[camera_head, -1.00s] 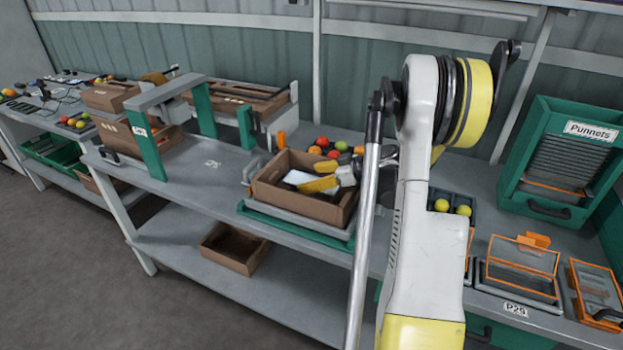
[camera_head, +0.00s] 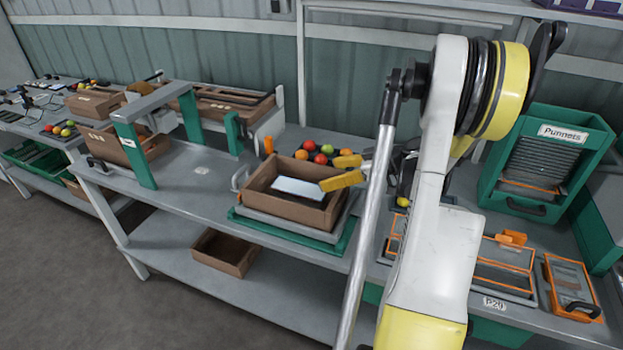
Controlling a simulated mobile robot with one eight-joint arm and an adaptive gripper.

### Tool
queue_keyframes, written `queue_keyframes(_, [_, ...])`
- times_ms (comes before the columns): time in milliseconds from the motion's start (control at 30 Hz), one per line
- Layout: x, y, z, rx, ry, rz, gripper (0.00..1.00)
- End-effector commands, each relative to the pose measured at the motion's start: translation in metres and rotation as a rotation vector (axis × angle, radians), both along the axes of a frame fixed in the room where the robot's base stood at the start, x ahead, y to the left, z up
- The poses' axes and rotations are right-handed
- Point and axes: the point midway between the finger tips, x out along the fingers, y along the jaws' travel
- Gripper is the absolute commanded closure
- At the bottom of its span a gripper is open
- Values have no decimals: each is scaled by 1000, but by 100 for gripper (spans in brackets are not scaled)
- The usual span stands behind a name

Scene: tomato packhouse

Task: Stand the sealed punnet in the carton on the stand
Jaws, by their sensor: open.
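The open brown carton (camera_head: 257,206) sits on the grey stand (camera_head: 290,231) with a green base. A pale, flat-topped thing (camera_head: 297,188) lies in the carton; it looks like the punnet's top, but its sides are hidden and I cannot tell whether it stands level on the floor. My gripper (camera_head: 331,171) is open, its two yellow fingers apart at the carton's right rear rim. The lower finger overlaps the pale thing's right end in the picture; I see nothing held between the fingers.
A tray of tomatoes (camera_head: 320,150) lies behind the carton. A green punnet dispenser (camera_head: 580,125) and orange-framed fixtures (camera_head: 570,285) stand at the right, partly behind my arm. A green-legged arch (camera_head: 137,154) stands left. Bench room is clear between arch and carton.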

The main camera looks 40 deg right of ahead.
Motion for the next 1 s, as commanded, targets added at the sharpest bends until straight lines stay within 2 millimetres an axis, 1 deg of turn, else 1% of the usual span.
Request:
queue_keyframes(100, [-2, 0, 2, 0, 0, 1, 17])
queue_keyframes(167, [0, 3, 3, 4, 9, 2, 17])
queue_keyframes(267, [10, 27, 13, 21, 62, 2, 17])
queue_keyframes(367, [26, 75, 30, 48, 169, -10, 17])
queue_keyframes(400, [30, 100, 37, 55, 222, -20, 17])
queue_keyframes(467, [33, 139, 48, 61, 301, -45, 17])
queue_keyframes(500, [32, 165, 55, 59, 349, -62, 17])
queue_keyframes(533, [29, 183, 59, 56, 382, -79, 17])
queue_keyframes(567, [26, 200, 63, 50, 412, -96, 17])
queue_keyframes(600, [20, 223, 68, 40, 447, -119, 17])
queue_keyframes(667, [8, 255, 75, 22, 489, -156, 17])
queue_keyframes(700, [-2, 275, 78, 8, 509, -180, 17])
queue_keyframes(767, [-19, 301, 82, -14, 531, -218, 17])
queue_keyframes(800, [-30, 317, 84, -30, 536, -242, 17])
queue_keyframes(900, [-59, 347, 86, -61, 530, -298, 17])
queue_keyframes(1000, [-81, 367, 87, -81, 502, -338, 17])
